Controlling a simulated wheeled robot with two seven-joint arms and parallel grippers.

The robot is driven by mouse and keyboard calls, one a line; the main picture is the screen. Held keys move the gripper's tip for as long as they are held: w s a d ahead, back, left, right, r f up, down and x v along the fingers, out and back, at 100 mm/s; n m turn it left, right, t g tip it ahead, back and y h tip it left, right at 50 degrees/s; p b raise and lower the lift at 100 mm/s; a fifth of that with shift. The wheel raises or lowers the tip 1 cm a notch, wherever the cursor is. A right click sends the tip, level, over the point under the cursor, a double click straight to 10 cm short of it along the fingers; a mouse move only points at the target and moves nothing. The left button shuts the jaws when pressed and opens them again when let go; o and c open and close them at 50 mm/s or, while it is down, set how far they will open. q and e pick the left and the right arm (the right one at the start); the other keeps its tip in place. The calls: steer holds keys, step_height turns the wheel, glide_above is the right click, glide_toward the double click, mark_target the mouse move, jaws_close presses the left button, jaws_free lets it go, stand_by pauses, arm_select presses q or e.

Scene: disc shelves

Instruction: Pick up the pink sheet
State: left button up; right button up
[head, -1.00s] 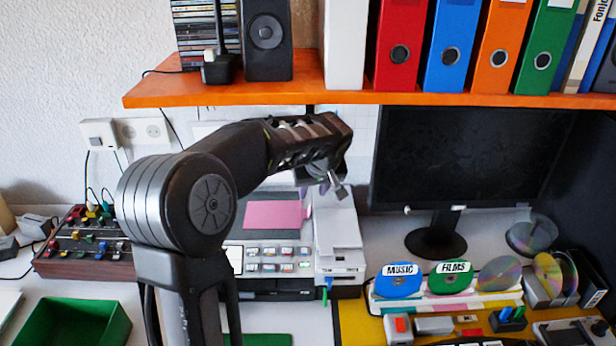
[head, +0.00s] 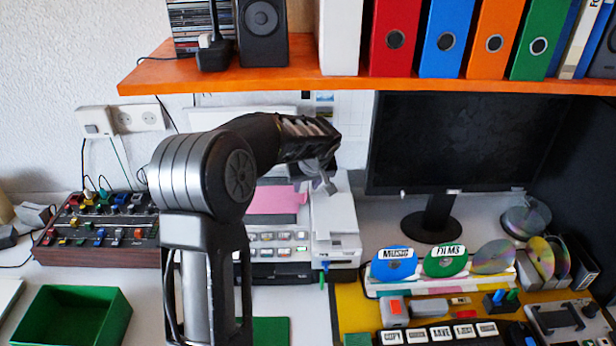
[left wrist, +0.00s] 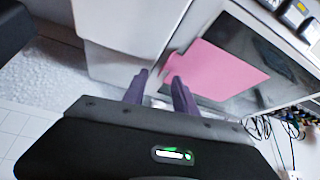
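The pink sheet (head: 274,200) lies on the dark top of the grey machine with rows of buttons, partly hidden by my left arm in the head view. My left gripper (head: 323,183) is just right of the sheet, over the pale unit. In the left wrist view the two purple fingers (left wrist: 158,90) stand apart with nothing seen held between them. The sheet (left wrist: 222,72) shows there to the right of the fingers, its near corner close to the right fingertip. I cannot tell whether they touch. My right gripper is not in view.
An orange shelf (head: 350,89) with binders and a speaker hangs above the arm. A dark monitor (head: 470,150) stands to the right. Discs (head: 395,265) stand in a rack at front right. A green box (head: 70,318) and a wooden control panel (head: 97,235) are at left.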

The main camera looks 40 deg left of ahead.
arm_select(q)
steer(key=shift+w+a+f, duration=0.2)
steer(key=shift+a+f, duration=0.05)
steer(key=shift+f, duration=0.35)
steer(key=shift+c, duration=0.5)
jaws_close()
